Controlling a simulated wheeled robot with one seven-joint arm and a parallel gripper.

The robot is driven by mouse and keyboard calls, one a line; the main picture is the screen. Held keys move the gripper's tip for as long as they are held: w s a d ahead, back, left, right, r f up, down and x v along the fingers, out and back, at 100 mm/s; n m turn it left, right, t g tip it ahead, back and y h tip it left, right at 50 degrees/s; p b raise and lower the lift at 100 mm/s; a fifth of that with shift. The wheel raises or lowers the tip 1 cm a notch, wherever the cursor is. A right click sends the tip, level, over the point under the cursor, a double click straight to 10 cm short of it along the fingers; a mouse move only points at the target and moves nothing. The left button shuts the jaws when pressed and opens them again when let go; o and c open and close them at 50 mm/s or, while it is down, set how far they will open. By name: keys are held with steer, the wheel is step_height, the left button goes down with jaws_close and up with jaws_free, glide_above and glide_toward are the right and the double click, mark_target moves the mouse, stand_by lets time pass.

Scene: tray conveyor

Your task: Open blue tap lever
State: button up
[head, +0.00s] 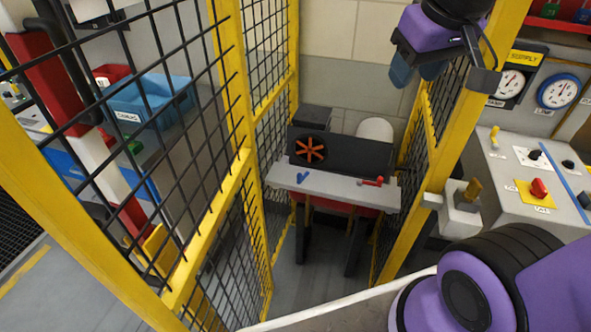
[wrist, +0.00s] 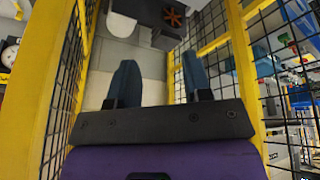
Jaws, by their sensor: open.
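A small blue tap lever (head: 302,177) sits on the left part of the grey bench top (head: 340,190), in the caged bay in the head view. It is tilted in a V-like shape; its exact position is too small to tell. My gripper (head: 418,76) is high at the upper right of the head view, well above and apart from the lever. Its blue fingers are spread with nothing between them, as the wrist view (wrist: 160,80) also shows. The lever is not clear in the wrist view.
A red tap lever (head: 372,181) is on the bench's right. An orange handwheel (head: 309,149) is on the dark panel behind. Yellow-framed mesh fences (head: 235,90) stand on both sides of the bay. A control panel with a red knob (head: 539,187) and gauges (head: 558,91) is at right.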

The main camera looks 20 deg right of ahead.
steer(key=w+a+f+n+g, duration=0.15)
steer(key=w+f, duration=0.35)
steer(key=w, duration=0.6)
steer(key=n+g, duration=0.3)
steer(key=n, duration=0.1)
glide_above(300, 174)
step_height(300, 174, down, 28)
steer(key=r, duration=0.1)
steer(key=shift+a+f, duration=0.15)
steer(key=shift+f, duration=0.65)
step_height(300, 174, down, 10)
steer(key=shift+f, duration=0.2)
jaws_close()
